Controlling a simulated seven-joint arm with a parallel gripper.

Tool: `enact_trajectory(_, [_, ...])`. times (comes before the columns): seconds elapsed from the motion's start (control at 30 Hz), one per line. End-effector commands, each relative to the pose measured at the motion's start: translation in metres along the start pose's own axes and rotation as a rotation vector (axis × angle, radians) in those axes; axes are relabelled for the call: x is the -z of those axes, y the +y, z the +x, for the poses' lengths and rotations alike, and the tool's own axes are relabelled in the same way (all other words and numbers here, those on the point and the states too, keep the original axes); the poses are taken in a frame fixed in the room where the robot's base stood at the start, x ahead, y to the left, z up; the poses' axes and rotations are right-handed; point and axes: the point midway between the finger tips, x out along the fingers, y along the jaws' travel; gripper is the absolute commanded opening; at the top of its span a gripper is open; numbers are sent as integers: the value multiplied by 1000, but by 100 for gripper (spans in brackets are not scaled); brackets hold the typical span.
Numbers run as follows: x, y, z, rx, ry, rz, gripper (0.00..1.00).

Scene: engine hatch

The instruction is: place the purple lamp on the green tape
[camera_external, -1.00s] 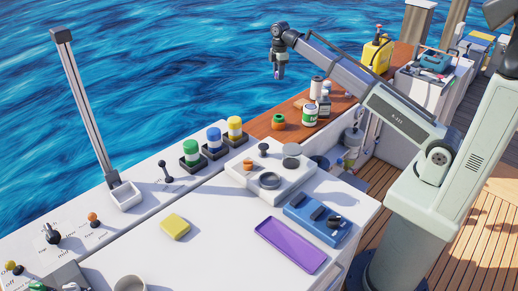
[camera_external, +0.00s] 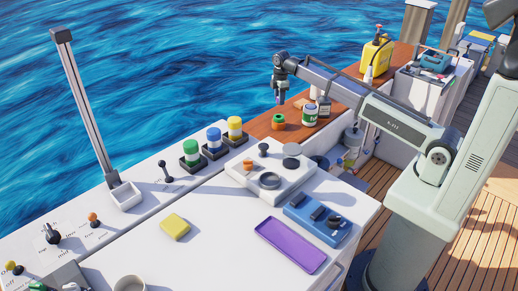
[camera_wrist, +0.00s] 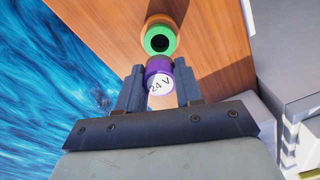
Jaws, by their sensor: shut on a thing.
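The purple lamp (camera_wrist: 158,75) has a round white end marked "24 V". My gripper (camera_wrist: 160,72) is shut on it, with one finger on each side. The green tape (camera_wrist: 159,40) is a green ring with a dark hole, with orange showing at its far edge. In the external view, the green tape (camera_external: 278,120) stands on the brown wooden top, and my gripper (camera_external: 281,101) is just above it, apart from it in the picture. The lamp is too small to make out clearly there.
A white-and-green can (camera_external: 310,115) and a dark bottle (camera_external: 324,106) stand just right of the tape. A yellow canister (camera_external: 376,54) is farther back. Blue, yellow and green cylinders stand in holders at the left, and the wood beside the tape is partly clear.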

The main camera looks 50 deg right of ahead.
Motion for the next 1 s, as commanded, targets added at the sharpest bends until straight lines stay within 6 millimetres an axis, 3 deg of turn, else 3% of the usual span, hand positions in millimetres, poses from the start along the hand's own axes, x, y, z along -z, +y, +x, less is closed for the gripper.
enact_trajectory(0.13, [0,-1,26,2,-1,0,6])
enact_trajectory(0.6, [0,0,70,1,-1,0,6])
enact_trajectory(1.0, [0,0,76,0,0,0,6])
